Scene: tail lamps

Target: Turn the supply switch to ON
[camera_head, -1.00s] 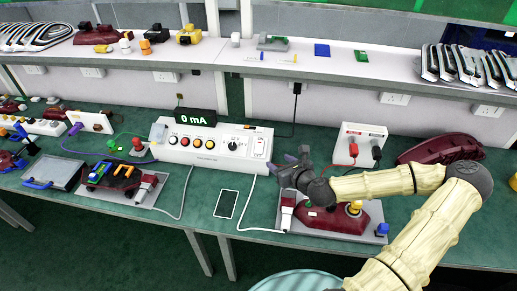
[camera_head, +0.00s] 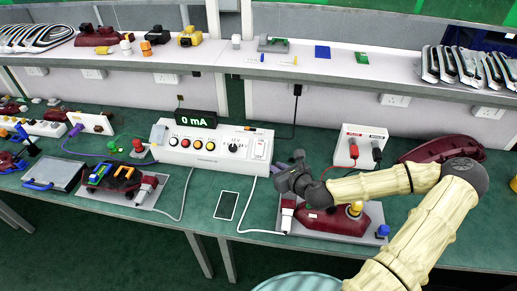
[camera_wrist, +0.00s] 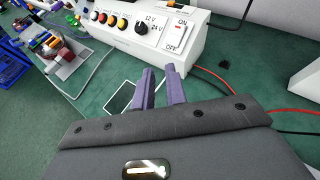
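The supply switch is a white rocker with a red mark, between the labels ON and OFF, on the right end of the white control box (camera_head: 205,157). It shows in the head view (camera_head: 260,148) and at the top of the wrist view (camera_wrist: 177,36). I cannot tell which side is pressed. The box's display (camera_head: 195,119) reads 0 mA. My gripper (camera_wrist: 161,70) has two purple fingers with a narrow empty gap between them. In the head view it (camera_head: 291,157) is right of the box, apart from the switch.
A dark selector knob (camera_wrist: 141,27) sits left of the switch, by several coloured buttons. A tablet-like panel (camera_head: 226,205) lies in front of the box. A fixture with a red lamp (camera_head: 330,221) stands beneath my arm. A white terminal box (camera_head: 362,146) with red and black leads is at right.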

